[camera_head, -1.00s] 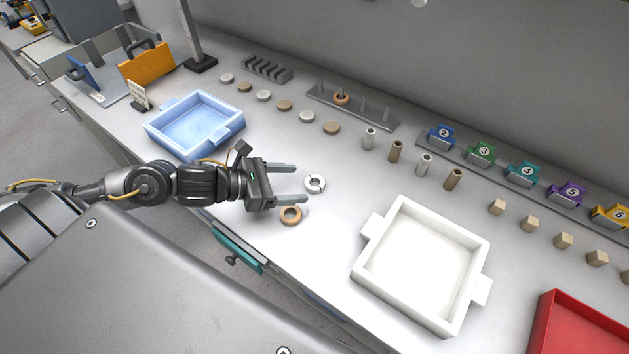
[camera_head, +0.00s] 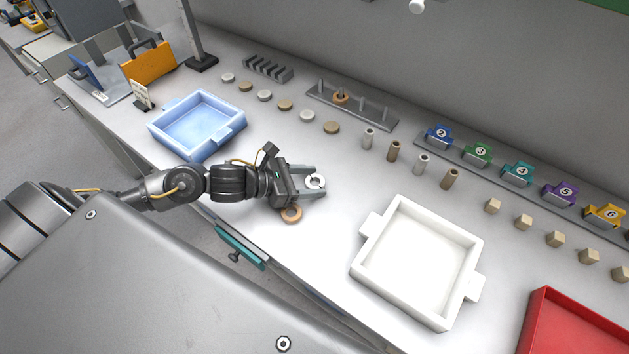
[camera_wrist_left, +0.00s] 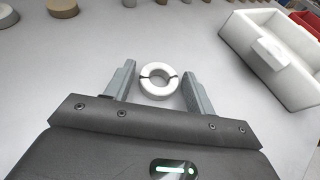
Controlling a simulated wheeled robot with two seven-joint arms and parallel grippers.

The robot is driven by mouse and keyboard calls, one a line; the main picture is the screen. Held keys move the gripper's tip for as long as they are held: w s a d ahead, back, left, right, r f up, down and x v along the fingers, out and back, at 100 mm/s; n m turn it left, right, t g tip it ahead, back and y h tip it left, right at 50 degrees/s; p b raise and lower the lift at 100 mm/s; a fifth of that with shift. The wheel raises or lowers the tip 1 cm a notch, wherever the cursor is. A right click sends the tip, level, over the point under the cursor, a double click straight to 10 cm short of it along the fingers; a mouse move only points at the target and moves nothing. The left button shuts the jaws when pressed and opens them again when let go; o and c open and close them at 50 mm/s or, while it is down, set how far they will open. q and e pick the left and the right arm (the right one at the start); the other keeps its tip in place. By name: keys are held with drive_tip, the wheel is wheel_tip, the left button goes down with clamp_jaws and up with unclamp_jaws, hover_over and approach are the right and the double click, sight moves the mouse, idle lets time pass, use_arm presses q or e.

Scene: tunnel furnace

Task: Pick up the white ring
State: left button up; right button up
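The white ring (camera_head: 315,181) lies flat on the light table and has a dark split across it. My left gripper (camera_head: 319,180) is open, with one finger on each side of the ring. My right gripper is not in view.
A white tray (camera_head: 364,272) stands to the right and a blue tray (camera_head: 160,137) to the left. Behind are round discs (camera_head: 331,127), upright cylinders (camera_head: 393,151) and a peg rack (camera_head: 375,120). A red tray (camera_head: 540,310) is at the lower right.

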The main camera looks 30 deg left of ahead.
sight(308, 183)
use_arm(q)
drive_tip(key=c, duration=0.7)
drive_tip(key=shift+r, duration=0.1)
drive_tip(key=shift+r, duration=0.4)
drive_tip(key=r, duration=0.1)
drive_tip(key=r+b, duration=0.1)
drive_tip(key=shift+s+a+r, duration=0.15)
drive_tip(key=shift+s+r, duration=0.05)
drive_tip(key=shift+r, duration=0.1)
drive_tip(key=s+a+r+p, duration=0.1)
drive_tip(key=s+r+p, duration=0.2)
drive_tip(key=s, duration=0.1)
drive_tip(key=s+a+r+p, duration=0.2)
drive_tip(key=s+r+p, duration=0.1)
drive_tip(key=s, duration=0.1)
drive_tip(key=s+a+r+p, duration=0.2)
drive_tip(key=s+r, duration=0.1)
drive_tip(key=s, duration=0.1)
drive_tip(key=shift+s+a+r+p, duration=0.2)
drive_tip(key=shift+r+p, duration=0.05)
drive_tip(key=shift+p, duration=0.15)
